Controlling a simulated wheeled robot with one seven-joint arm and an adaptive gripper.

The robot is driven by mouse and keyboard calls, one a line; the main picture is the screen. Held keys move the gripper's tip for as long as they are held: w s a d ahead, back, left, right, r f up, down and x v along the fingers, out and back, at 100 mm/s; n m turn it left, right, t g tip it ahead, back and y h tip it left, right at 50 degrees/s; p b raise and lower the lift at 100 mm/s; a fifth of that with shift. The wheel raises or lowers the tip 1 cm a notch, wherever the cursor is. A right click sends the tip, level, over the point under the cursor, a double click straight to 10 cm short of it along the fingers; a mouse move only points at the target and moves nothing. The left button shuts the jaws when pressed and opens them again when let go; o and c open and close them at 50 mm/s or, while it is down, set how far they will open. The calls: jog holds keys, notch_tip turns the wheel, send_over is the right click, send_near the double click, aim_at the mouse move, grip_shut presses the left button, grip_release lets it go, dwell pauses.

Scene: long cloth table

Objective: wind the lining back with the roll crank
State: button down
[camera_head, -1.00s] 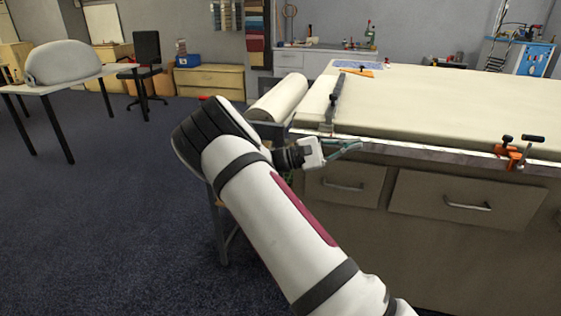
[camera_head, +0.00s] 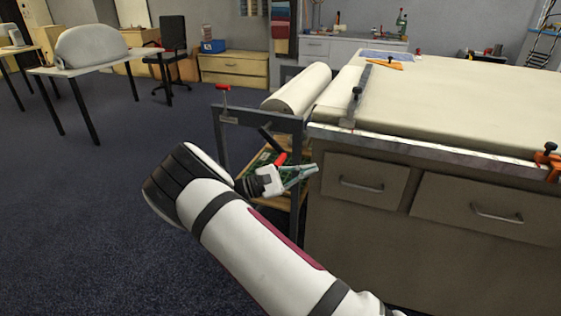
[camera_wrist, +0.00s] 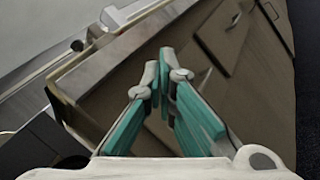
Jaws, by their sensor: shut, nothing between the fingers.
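A pale roll of lining (camera_head: 297,88) lies in a dark stand (camera_head: 255,119) at the table's left end. The roll crank (camera_head: 281,158) appears as a dark lever with a red grip, hanging down at the front of the stand. My gripper (camera_head: 314,170) is shut and empty. In the head view it appears just right of and slightly below the red grip, in front of the table's left corner; the distance in depth is unclear. In the wrist view my teal fingers (camera_wrist: 165,62) meet at their tips, and I cannot make out the crank there.
A red T-handle (camera_head: 222,88) stands on the stand's left post. The cloth table (camera_head: 470,110) has drawers below and an orange clamp (camera_head: 549,160) at its front edge. A clamped bar (camera_head: 357,97) crosses the cloth near the roll. Open floor lies to the left.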

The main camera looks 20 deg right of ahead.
aim_at(280, 161)
jog(key=w+a+f+n+t+h, duration=0.1)
jog(key=w+a+f+n+t, duration=0.4)
jog(key=a+f+n+t, duration=0.9)
jog(key=w+d+r+m, duration=0.1)
jog(key=d+r, duration=0.1)
jog(key=r, duration=0.1)
jog(key=w+d+r+m+t, duration=0.1)
jog(key=d+r, duration=0.2)
jog(key=r, duration=0.1)
jog(key=w+d+r+m+t, duration=0.1)
jog(key=w+d+r, duration=0.1)
jog(key=r, duration=0.2)
jog(key=shift+d+r+m, duration=0.15)
jog(key=shift+d+m, duration=0.15)
jog(key=shift+d, duration=0.05)
jog(key=shift+s+d+r, duration=0.15)
jog(key=shift+d+r, duration=0.15)
jog(key=shift+r, duration=0.3)
jog(key=shift+s+d+r+n+t+p, duration=0.1)
jog(key=shift+r+n+t+p, duration=0.1)
jog(key=shift+n+t+p, duration=0.35)
